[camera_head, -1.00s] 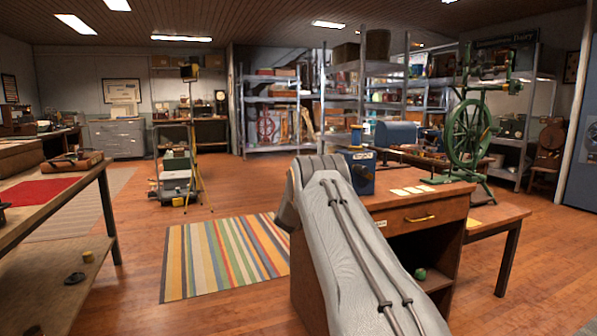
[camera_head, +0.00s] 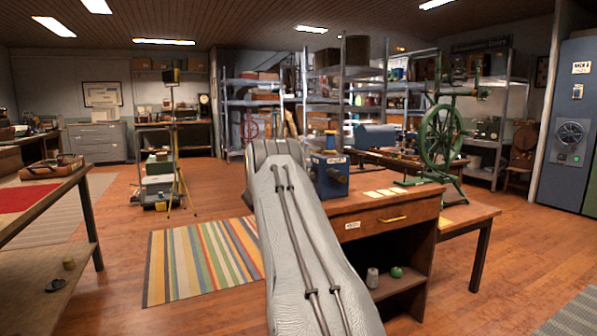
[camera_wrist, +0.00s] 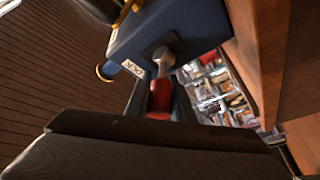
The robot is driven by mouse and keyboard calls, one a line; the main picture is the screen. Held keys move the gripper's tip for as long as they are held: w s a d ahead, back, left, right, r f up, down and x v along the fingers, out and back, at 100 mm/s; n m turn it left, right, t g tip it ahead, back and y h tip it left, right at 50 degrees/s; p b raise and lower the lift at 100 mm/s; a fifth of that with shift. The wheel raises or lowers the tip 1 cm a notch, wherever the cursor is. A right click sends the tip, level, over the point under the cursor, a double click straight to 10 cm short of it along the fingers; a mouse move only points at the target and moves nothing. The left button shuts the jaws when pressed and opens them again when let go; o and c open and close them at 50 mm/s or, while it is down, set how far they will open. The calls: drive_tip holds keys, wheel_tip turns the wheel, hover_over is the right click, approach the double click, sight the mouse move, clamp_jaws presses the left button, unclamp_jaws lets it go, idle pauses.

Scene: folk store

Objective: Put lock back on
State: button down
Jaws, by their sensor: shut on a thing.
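A blue box (camera_head: 328,178) with a pale label stands on the wooden desk, with a yellow piece (camera_head: 330,139) on its top. My gripper (camera_wrist: 160,103) is shut on a red handle-like piece (camera_wrist: 159,97) with a pale rounded head, right by the box. I cannot tell whether this piece is attached to the box. No lock can be clearly made out. In the head view my arm hides the gripper.
The wooden desk (camera_head: 372,213) has a drawer with a brass handle and pale cards on top. A green spinning wheel (camera_head: 440,140) stands at its right. A striped rug (camera_head: 195,262) lies on open floor at left. A workbench (camera_head: 45,207) stands far left.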

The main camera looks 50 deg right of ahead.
drive_tip(key=c, duration=1.5)
unclamp_jaws()
drive_tip(key=shift+c, duration=0.2)
drive_tip(key=shift+a, duration=0.1)
drive_tip(key=v, duration=0.7)
drive_tip(key=shift+a, duration=0.3)
